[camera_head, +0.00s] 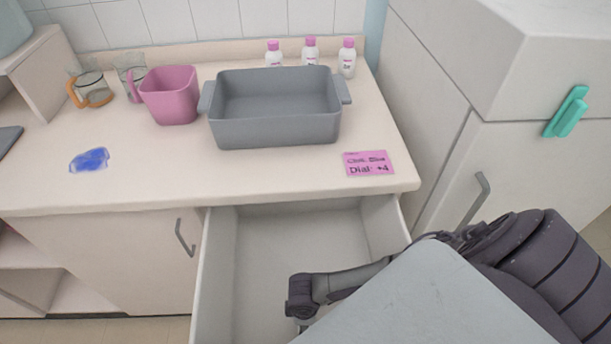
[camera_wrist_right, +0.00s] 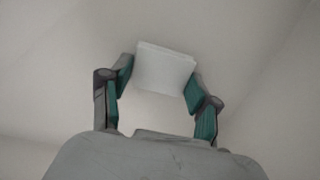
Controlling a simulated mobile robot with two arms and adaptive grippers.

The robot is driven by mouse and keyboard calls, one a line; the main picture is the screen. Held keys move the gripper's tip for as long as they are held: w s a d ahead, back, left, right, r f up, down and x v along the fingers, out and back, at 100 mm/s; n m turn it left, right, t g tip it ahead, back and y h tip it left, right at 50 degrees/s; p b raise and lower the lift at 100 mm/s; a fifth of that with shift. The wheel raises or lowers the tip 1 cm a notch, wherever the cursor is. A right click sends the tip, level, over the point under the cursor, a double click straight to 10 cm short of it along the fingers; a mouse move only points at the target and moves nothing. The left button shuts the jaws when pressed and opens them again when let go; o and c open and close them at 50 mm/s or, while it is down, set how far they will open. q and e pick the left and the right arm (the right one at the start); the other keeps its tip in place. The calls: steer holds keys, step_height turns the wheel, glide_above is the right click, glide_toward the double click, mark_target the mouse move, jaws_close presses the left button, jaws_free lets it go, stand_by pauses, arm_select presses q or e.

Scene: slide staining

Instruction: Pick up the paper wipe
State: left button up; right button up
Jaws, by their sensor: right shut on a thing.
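The paper wipe (camera_wrist_right: 164,68) is a white, roughly square piece in the right wrist view. My right gripper (camera_wrist_right: 163,82) is shut on it, with one teal-padded finger at each side of it. In the head view, my right gripper (camera_head: 303,304) is over the open drawer (camera_head: 223,262), and the wipe cannot be made out there. My left gripper is not in view.
The counter above holds a grey basin (camera_head: 275,131), a pink pitcher (camera_head: 172,97), glass cups, several small bottles (camera_head: 347,62), a pink note (camera_head: 369,163) and a blue stain (camera_head: 89,160). A cabinet (camera_head: 440,110) stands close on the right.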

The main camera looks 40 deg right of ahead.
step_height(320, 180, up, 10)
steer(key=p, duration=0.1)
steer(key=shift+p, duration=0.35)
